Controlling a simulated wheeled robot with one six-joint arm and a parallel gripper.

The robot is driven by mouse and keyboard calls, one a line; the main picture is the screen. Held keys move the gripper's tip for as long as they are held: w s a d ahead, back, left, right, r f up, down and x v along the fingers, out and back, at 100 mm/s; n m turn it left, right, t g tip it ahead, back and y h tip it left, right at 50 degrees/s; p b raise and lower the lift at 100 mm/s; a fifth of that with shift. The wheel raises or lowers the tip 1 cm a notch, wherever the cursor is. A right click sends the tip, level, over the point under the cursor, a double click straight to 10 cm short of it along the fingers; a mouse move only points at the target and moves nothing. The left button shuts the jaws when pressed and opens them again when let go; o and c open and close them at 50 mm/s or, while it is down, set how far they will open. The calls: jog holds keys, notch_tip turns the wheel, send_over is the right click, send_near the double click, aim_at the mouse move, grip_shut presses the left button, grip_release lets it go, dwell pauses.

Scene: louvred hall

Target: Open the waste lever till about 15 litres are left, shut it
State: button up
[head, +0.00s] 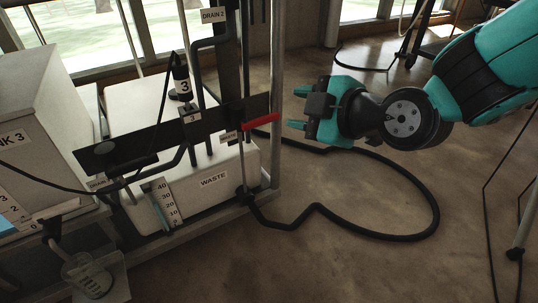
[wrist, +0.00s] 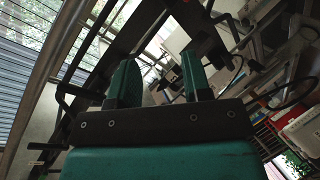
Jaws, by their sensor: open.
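A black hose (head: 435,215) loops over the floor right of the tank. A metal post (head: 276,90) stands near the lever. A "DRAIN 2" label (head: 213,15) hangs above, and tank 3 (head: 45,100) is at left. A clear beaker (head: 90,278) stands front left.

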aim_at(270, 120)
jog(key=w+f+n+t+b, duration=0.4)
jog(key=f+b, duration=0.4)
jog(key=f, duration=0.2)
jog(key=shift+n+t, duration=0.4)
jog(key=shift+t, duration=0.1)
jog(key=p+x, duration=0.6)
jog(key=p, duration=0.1)
jog(key=p+x, duration=0.3)
jog(key=shift+s+a+r+p, duration=0.25)
jog(key=shift+a+r+p, duration=0.05)
jog(key=shift+w+a+f+p, duration=0.3)
jog(key=shift+w+a+p, duration=0.1)
jog(key=shift+w+p, duration=0.2)
jog(key=shift+b, duration=0.3)
grip_shut()
